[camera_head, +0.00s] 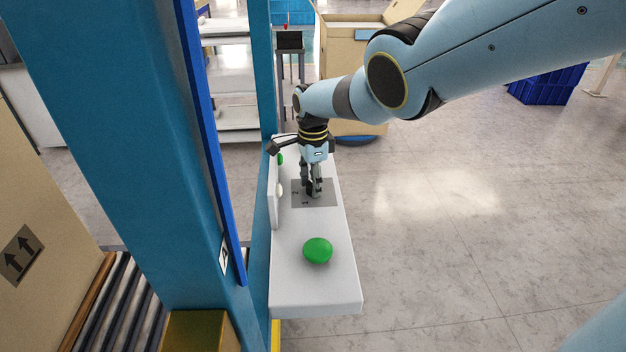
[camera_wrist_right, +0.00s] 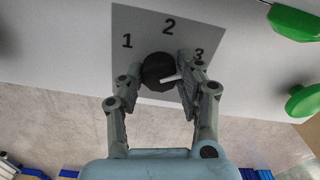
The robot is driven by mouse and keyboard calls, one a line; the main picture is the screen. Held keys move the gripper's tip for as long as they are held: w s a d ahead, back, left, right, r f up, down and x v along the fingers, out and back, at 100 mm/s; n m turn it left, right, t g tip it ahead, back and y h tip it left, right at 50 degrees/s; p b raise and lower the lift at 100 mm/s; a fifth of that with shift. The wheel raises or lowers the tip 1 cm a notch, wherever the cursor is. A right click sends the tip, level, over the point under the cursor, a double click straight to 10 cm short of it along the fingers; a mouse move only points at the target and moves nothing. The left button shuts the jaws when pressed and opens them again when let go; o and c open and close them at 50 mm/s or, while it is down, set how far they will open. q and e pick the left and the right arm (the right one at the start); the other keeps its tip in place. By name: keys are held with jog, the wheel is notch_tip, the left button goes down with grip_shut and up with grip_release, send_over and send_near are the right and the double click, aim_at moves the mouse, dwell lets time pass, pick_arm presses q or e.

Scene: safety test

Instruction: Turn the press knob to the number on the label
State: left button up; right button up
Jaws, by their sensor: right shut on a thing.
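The dark round press knob (camera_wrist_right: 157,68) sits on a grey plate (camera_wrist_right: 143,27) printed with 1, 2 and 3. Its white pointer (camera_wrist_right: 171,79) points right, toward the side of the 3, and its tip is close to a finger. My right gripper (camera_wrist_right: 159,75) is shut on the knob, one finger at each side. In the head view my right gripper (camera_head: 312,188) reaches down onto the plate of the white press panel (camera_head: 318,288) and mostly hides the knob. A small white label (camera_head: 224,256) is on the blue post; its figure is too small to read. My left gripper is out of view.
A large green button (camera_head: 318,250) stands on the near part of the panel, and a smaller green one (camera_head: 280,159) is at the back. A white upright plate (camera_head: 274,192) edges the panel's left. Open floor (camera_head: 460,230) lies to the right.

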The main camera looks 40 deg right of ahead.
jog(key=o, duration=1.2)
jog(key=shift+c, duration=0.2)
jog(key=shift+r, duration=0.1)
notch_tip(320, 180, up, 12)
